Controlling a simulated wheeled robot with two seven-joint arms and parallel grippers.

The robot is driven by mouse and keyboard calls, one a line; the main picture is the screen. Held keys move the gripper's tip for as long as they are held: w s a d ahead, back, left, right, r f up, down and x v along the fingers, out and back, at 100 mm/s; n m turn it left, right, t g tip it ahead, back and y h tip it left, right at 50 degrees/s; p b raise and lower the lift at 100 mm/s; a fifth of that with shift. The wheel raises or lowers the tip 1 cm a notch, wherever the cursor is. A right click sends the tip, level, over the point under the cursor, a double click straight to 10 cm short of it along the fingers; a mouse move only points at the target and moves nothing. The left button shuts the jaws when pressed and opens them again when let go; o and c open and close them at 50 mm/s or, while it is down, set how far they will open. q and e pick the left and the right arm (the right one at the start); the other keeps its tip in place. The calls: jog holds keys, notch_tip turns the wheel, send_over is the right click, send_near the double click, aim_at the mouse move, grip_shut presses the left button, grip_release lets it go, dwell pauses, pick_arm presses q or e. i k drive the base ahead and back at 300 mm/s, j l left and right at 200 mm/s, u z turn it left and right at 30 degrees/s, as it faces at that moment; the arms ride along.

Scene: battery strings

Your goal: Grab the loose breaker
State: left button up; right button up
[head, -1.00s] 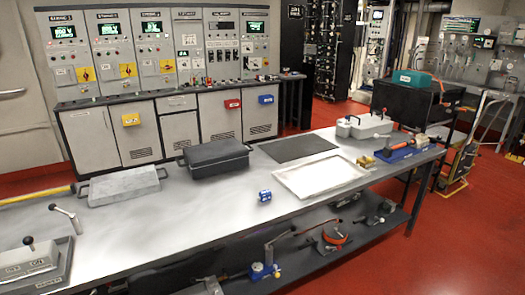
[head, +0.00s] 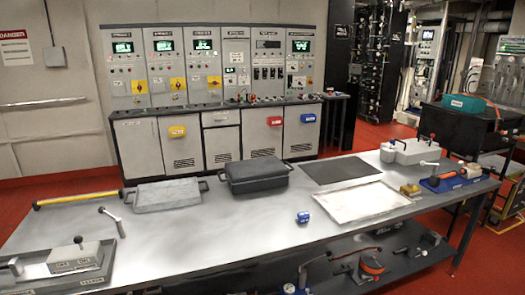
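What looks like the loose breaker, a small blue block with white markings (head: 303,217), sits on the grey workbench (head: 230,232) in front of the white tray. It stands alone, with bare metal around it. Neither of my grippers shows in the head view.
A white tray (head: 330,209) and a dark mat (head: 341,171) lie to the right. A dark lidded case (head: 256,176) and a grey slab with handles (head: 166,194) stand behind. A switch box (head: 76,257) is at front left. The bench middle is clear.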

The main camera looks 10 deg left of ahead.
aim_at(65, 261)
jog(key=u, duration=1.8)
jog(key=i+l, duration=0.1)
jog(key=l, duration=0.1)
